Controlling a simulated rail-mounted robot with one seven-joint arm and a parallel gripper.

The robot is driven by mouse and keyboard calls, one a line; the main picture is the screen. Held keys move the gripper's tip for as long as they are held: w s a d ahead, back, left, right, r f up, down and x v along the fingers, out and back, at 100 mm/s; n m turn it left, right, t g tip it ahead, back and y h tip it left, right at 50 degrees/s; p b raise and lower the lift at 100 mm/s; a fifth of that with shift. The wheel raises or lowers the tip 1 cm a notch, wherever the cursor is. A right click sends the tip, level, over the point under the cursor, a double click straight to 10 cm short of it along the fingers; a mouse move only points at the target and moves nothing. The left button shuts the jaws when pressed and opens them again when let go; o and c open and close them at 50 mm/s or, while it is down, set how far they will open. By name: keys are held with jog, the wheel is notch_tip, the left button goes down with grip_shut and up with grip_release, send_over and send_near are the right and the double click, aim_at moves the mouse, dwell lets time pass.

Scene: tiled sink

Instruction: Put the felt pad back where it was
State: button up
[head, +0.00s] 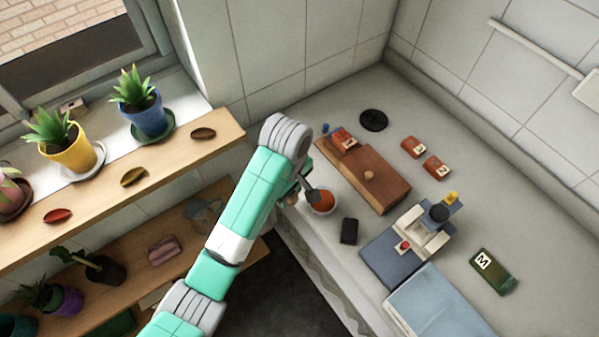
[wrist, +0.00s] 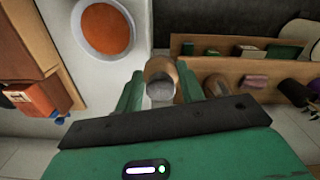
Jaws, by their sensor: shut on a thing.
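My gripper (wrist: 160,88) is shut on a small round piece (wrist: 160,69), tan with a grey part, seen between the green fingers in the wrist view. I cannot tell for sure whether this is the felt pad. In the head view my gripper (head: 299,190) is at the counter's front edge, beside a white bowl with orange contents (head: 323,203). The fingertips are mostly hidden there by the arm, and a dark grey piece shows by the bowl. The bowl is also at the upper left in the wrist view (wrist: 105,28). No other felt pad is clearly recognisable.
A brown wooden box (head: 375,180) stands behind the bowl. A small black block (head: 349,231) and a blue-grey device (head: 395,255) are to the right. A black disc (head: 373,120) and red packets (head: 413,147) lie further back. Shelves with potted plants (head: 70,150) are at left.

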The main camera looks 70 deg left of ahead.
jog(key=w+a, duration=0.1)
jog(key=a, duration=0.1)
jog(key=w+a+b, duration=0.1)
jog(key=w+a, duration=0.1)
jog(key=a, duration=0.1)
jog(key=w+a+b, duration=0.1)
jog(key=w+a, duration=0.1)
jog(key=shift+a+f, duration=0.25)
jog(key=shift+f, duration=0.15)
jog(key=shift+w+a+f, duration=0.1)
jog(key=shift+w+a, duration=0.25)
jog(key=shift+a, duration=0.15)
jog(key=shift+f, duration=1.8)
jog(key=shift+f, duration=0.15)
jog(key=o, duration=0.9)
